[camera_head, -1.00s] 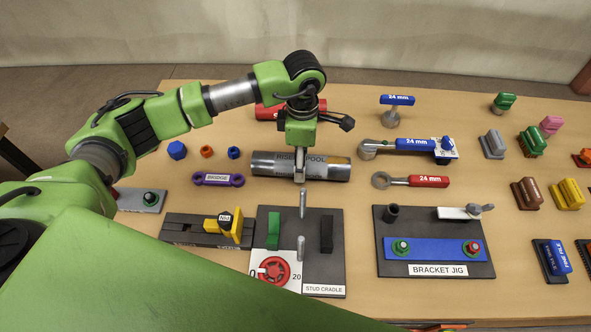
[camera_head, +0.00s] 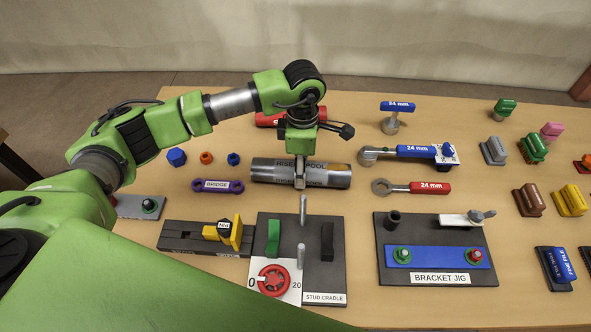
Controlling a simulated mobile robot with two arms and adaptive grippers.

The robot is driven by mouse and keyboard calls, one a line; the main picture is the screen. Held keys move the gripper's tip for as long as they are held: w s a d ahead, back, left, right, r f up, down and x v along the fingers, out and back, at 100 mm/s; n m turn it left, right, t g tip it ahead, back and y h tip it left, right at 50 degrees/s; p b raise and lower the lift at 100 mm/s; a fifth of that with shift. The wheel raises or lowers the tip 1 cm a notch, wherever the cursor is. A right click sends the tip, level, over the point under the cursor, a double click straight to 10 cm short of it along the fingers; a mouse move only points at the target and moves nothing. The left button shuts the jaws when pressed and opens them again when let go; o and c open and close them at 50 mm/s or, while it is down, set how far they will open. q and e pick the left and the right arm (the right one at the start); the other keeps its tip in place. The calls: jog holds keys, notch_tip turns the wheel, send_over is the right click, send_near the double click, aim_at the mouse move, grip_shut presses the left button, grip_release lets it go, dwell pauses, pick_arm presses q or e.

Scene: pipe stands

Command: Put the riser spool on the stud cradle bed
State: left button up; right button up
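The riser spool (camera_head: 332,175), a grey metal cylinder lettered RISER SPOOL, lies crosswise mid-table behind the stud cradle. My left gripper (camera_head: 299,184) points down at its middle, with a finger across the spool's near face. The far side of the grip is hidden, so I cannot tell whether it is closed on the spool. The stud cradle (camera_head: 325,277) is a dark plate with two upright metal studs, a green block (camera_head: 273,238) on the left and a black block (camera_head: 327,241) on the right. Nothing lies across its blocks. My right gripper is not in view.
A red handwheel (camera_head: 273,280) on a white 0-20 card sits at the cradle's front left. A yellow clamp (camera_head: 230,232) stands left of it, the bracket jig (camera_head: 436,256) right. The purple bridge (camera_head: 217,185) and red-handled wrench (camera_head: 412,187) flank the spool.

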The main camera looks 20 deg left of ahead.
pick_arm(q)
jog(key=c, duration=0.5)
jog(key=shift+r, duration=0.5)
jog(key=shift+r, duration=0.25)
jog(key=shift+r, duration=0.1)
jog(key=shift+w+r+p, duration=0.1)
jog(key=shift+r+p, duration=0.55)
jog(key=shift+r, duration=0.2)
jog(key=shift+r+p, duration=0.9)
jog(key=shift+r, duration=1.45)
